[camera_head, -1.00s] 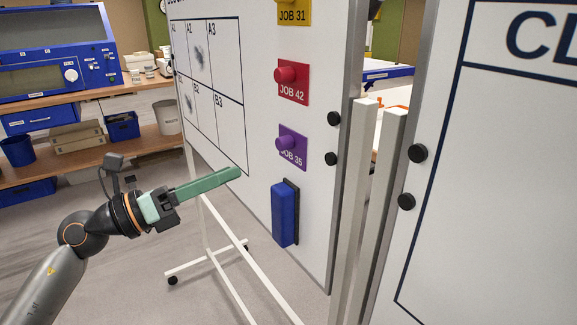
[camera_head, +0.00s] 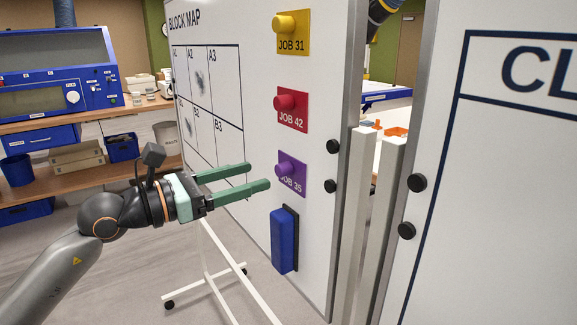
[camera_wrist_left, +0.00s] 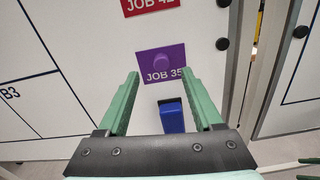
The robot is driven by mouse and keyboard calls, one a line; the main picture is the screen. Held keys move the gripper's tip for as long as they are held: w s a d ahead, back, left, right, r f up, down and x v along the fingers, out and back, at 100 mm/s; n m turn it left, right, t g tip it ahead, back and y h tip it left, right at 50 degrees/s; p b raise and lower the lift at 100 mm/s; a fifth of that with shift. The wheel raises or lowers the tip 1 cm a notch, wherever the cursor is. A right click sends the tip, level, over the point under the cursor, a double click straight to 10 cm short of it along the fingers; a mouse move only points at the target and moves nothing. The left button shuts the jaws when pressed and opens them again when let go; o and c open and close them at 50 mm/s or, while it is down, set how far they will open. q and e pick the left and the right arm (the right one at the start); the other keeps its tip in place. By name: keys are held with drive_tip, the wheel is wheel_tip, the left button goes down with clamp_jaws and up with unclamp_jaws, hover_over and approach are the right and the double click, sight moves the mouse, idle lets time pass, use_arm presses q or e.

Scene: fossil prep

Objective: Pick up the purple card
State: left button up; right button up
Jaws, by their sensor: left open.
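The purple card (camera_head: 299,176) reads JOB 35 and hangs on the whiteboard, with a round purple magnet (camera_head: 287,169) on it. It also shows in the left wrist view (camera_wrist_left: 147,63), upright and beyond my fingertips. My left gripper (camera_head: 257,177) is open and empty. Its two green fingers point at the board, just left of the card in the head view. In the left wrist view the fingertips (camera_wrist_left: 161,78) lie to either side of the card's lower part. They look short of the board. Green pieces at that view's lower right edge may be my right gripper, mostly cut off.
A red JOB 42 card (camera_head: 292,116) and a yellow JOB 31 card (camera_head: 291,40) hang above. A blue eraser (camera_head: 284,240) is on the board just below the purple card. Black round magnets (camera_head: 333,146) sit to the right. A second whiteboard (camera_head: 490,200) stands at the right.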

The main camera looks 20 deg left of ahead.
sight(277, 171)
use_arm(q)
drive_tip(key=shift+w+d, duration=0.15)
drive_tip(key=shift+w, duration=0.1)
drive_tip(key=shift+w+d+r+p, duration=0.1)
drive_tip(key=shift+w+d+p, duration=0.15)
drive_tip(key=shift+w+p, duration=0.1)
drive_tip(key=p+x, duration=0.1)
drive_tip(key=x, duration=0.2)
drive_tip(key=shift+w+d+p, duration=0.2)
drive_tip(key=shift+p, duration=0.15)
drive_tip(key=shift+w+d, duration=0.15)
drive_tip(key=shift+w, duration=0.1)
drive_tip(key=shift+w+f, duration=0.1)
drive_tip(key=shift+f, duration=0.15)
drive_tip(key=c, duration=0.5)
clamp_jaws()
use_arm(e)
drive_tip(key=shift+s+d+r, duration=0.1)
drive_tip(key=shift+d+r, duration=0.2)
drive_tip(key=shift+r, duration=0.2)
drive_tip(key=shift+s+d+r, duration=0.1)
drive_tip(key=shift+d+r, duration=0.15)
drive_tip(key=shift+r, duration=0.2)
